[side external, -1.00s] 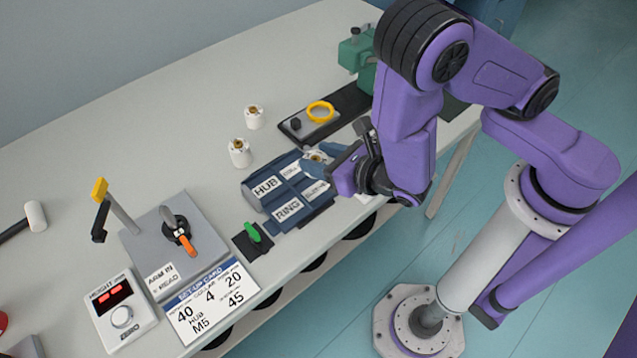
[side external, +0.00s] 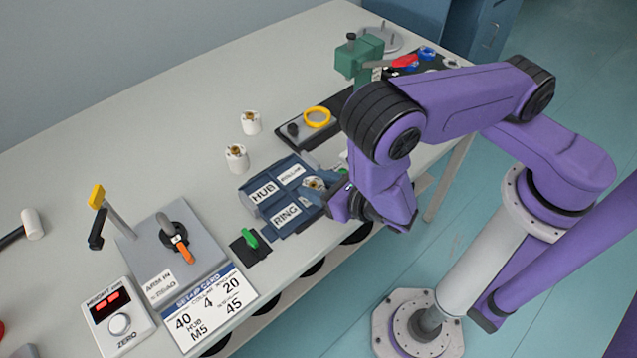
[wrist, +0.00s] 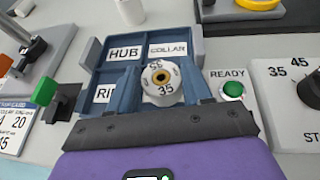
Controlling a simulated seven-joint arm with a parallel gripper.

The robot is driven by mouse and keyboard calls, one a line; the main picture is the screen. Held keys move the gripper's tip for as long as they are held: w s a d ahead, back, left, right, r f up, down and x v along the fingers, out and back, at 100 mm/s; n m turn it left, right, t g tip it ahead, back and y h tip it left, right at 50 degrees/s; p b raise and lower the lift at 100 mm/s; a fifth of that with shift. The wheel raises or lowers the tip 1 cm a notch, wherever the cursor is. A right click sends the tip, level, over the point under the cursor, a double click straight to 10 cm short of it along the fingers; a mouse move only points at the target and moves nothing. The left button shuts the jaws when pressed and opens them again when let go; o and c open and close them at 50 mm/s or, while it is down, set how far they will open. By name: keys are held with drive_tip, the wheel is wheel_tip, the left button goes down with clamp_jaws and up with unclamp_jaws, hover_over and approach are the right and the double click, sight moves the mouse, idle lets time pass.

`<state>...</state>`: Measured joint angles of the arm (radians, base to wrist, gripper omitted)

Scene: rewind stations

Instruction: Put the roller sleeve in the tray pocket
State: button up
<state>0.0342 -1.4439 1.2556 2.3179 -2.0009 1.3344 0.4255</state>
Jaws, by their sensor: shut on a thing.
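A white roller sleeve (wrist: 161,92) with a brass centre and the numbers 35 on it is held upright between the two fingers of my gripper (wrist: 162,88). In the side view my gripper (side external: 322,186) and the sleeve (side external: 313,183) are over the front right part of the blue tray (side external: 268,220). The tray (wrist: 95,52) has pockets labelled HUB, COLLAR and RING. The fourth pocket, at lower right, is mostly hidden by the sleeve and fingers. I cannot tell whether the sleeve touches the tray floor.
Two similar white rollers (side external: 236,158) stand behind the tray. A yellow ring (side external: 317,117) lies on a dark-edged plate at the back. A green-handled switch (side external: 249,238) is left of the tray, and a READY button (wrist: 232,90) is close on its right. A set-up card (side external: 207,308) lies in front.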

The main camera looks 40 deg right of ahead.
drive_tip(key=shift+f, duration=0.1)
drive_tip(key=o, duration=1.2)
drive_tip(key=shift+c, duration=0.2)
